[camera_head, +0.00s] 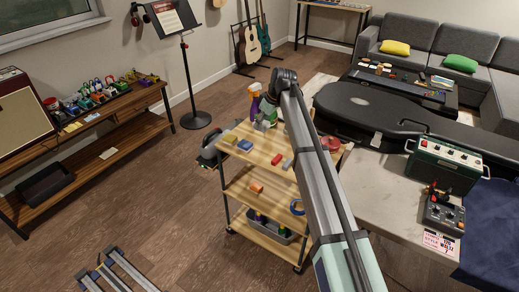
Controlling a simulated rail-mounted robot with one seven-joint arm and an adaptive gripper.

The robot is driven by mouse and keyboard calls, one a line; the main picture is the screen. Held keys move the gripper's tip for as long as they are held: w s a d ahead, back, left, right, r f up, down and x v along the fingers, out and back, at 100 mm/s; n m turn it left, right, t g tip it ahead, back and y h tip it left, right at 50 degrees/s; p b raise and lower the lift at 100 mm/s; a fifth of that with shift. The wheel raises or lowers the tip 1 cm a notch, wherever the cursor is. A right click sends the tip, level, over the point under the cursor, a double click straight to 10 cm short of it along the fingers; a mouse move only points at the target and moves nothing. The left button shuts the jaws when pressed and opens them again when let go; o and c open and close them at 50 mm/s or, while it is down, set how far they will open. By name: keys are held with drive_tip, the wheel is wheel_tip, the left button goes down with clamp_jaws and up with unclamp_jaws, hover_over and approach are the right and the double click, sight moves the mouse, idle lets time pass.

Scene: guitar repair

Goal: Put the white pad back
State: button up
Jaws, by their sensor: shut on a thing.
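My gripper (264,122) is at the end of my arm, over the back part of the wooden cart's top shelf (262,155). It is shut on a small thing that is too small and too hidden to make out. No white pad can be clearly picked out in this view. A yellow pad (230,138) and a blue pad (245,145) lie side by side on the top shelf, in front and to the left of my gripper.
A red block (277,159) lies on the top shelf, and a spray bottle (255,92) stands behind. Lower shelves hold an orange block (256,187), a blue ring (297,207) and a grey bin (267,228). A guitar case (385,118) lies on the bench at right.

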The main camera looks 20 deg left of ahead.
sight(259, 154)
wheel_tip(259, 154, down, 14)
drive_tip(key=shift+f+p, duration=0.15)
drive_tip(key=shift+p, duration=0.95)
drive_tip(key=shift+f, duration=0.15)
drive_tip(key=o, duration=1.1)
drive_tip(key=b+v, duration=0.2)
drive_tip(key=v, duration=1)
drive_tip(key=shift+a, duration=0.15)
